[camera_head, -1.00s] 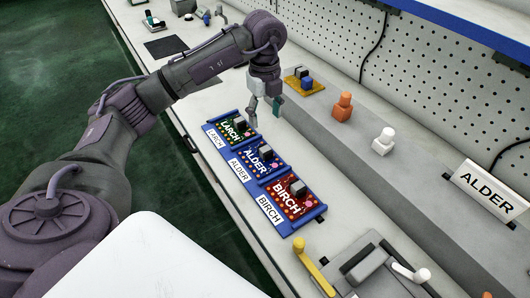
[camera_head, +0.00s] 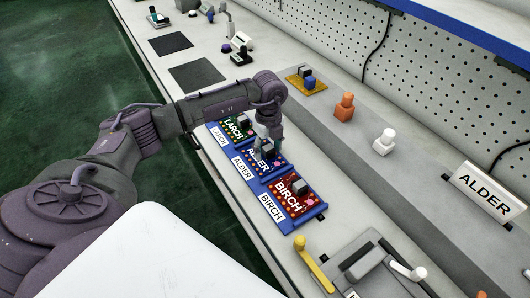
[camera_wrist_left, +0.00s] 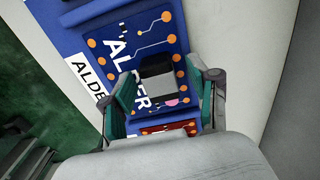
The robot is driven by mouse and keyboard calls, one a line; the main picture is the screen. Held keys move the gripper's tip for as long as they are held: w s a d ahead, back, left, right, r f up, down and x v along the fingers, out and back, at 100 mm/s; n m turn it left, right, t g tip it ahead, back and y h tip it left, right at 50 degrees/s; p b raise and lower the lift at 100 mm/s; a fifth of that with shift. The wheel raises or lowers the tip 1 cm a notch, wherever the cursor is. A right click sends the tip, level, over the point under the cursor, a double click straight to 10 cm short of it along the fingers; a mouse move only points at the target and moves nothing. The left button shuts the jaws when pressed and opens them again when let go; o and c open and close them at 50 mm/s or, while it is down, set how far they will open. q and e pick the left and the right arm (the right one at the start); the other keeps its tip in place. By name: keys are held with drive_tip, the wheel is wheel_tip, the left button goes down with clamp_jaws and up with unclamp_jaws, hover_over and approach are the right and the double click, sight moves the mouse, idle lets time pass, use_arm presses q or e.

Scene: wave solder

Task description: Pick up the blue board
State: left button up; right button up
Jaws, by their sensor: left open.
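The blue board labelled ALDER (camera_head: 258,166) lies in the middle slot of a blue tray (camera_head: 325,209) on the bench. In the left wrist view the blue board (camera_wrist_left: 158,35) shows orange pads and a grey-black block (camera_wrist_left: 157,80). My left gripper (camera_head: 267,151) is over the board and partly hides it in the head view. In the left wrist view its open fingers (camera_wrist_left: 158,100) stand on either side of the block, with nothing gripped. Whether the fingertips touch the board cannot be told. My right gripper is not in view.
The green LARCH board (camera_head: 234,127) and red BIRCH board (camera_head: 291,193) sit on either side in the tray. A lever fixture (camera_head: 365,265) is in front.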

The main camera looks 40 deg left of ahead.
use_arm(q)
clamp_jaws()
idle(0.3)
